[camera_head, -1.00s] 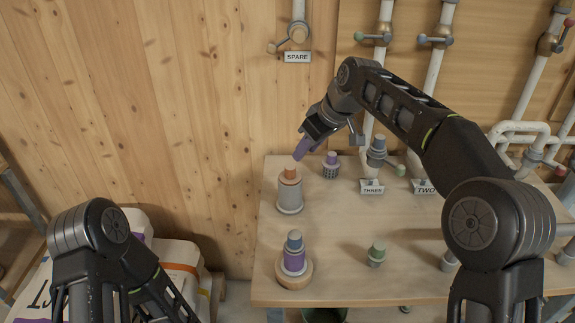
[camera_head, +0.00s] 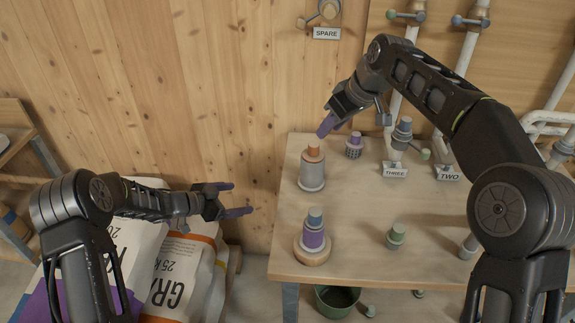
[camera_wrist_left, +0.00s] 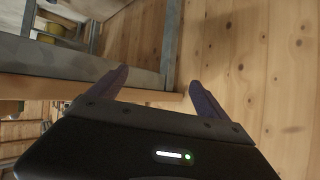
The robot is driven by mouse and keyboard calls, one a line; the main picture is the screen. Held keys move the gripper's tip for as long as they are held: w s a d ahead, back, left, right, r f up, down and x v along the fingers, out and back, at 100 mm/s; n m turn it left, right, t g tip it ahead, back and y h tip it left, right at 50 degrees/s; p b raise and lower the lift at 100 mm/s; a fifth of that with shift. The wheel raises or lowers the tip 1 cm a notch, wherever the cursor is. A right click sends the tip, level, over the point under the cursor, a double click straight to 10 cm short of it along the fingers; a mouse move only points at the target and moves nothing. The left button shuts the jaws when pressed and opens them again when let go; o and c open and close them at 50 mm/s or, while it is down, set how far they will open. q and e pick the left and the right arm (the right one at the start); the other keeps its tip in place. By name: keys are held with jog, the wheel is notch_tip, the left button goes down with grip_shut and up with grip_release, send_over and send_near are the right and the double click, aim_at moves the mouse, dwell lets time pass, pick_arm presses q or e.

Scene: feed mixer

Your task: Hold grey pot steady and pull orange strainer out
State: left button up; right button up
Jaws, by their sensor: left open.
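The grey pot (camera_head: 312,173) stands upright at the back left of the table. The orange strainer (camera_head: 313,149) shows as an orange knob on top of it, in the pot. My right gripper (camera_head: 326,128) is just above and slightly right of the orange knob, its purple fingers pointing down at it. From this angle its fingers overlap, and I cannot tell whether they touch the knob. My left gripper (camera_head: 241,198) is open and empty, left of the table's left edge and apart from the pot. Its open fingers also show in the left wrist view (camera_wrist_left: 160,78).
A purple pot with a blue-grey top (camera_head: 314,238) stands on a round wooden base (camera_head: 311,257) at the front left. A purple-topped strainer (camera_head: 354,147) and a green-topped piece (camera_head: 395,237) are nearby. Feed sacks (camera_head: 178,270) lie below left. The table (camera_head: 350,215) is clear mid-front.

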aim_at(312, 168)
pick_arm(q)
jog(key=d+r+m+g+h, duration=0.1)
jog(key=d+r, duration=0.3)
jog(key=d, duration=0.1)
jog(key=w+d+r+m+g+h, duration=0.1)
jog(key=d+r, duration=0.3)
jog(key=d, duration=0.1)
jog(key=d+r+m+g+h, duration=0.1)
jog(key=d+r+h, duration=0.1)
jog(key=d+r, duration=0.3)
jog(key=shift+w+d+r+g, duration=0.1)
jog(key=shift+w+d+g, duration=0.2)
jog(key=shift+g, duration=0.1)
jog(key=shift+x, duration=3.95)
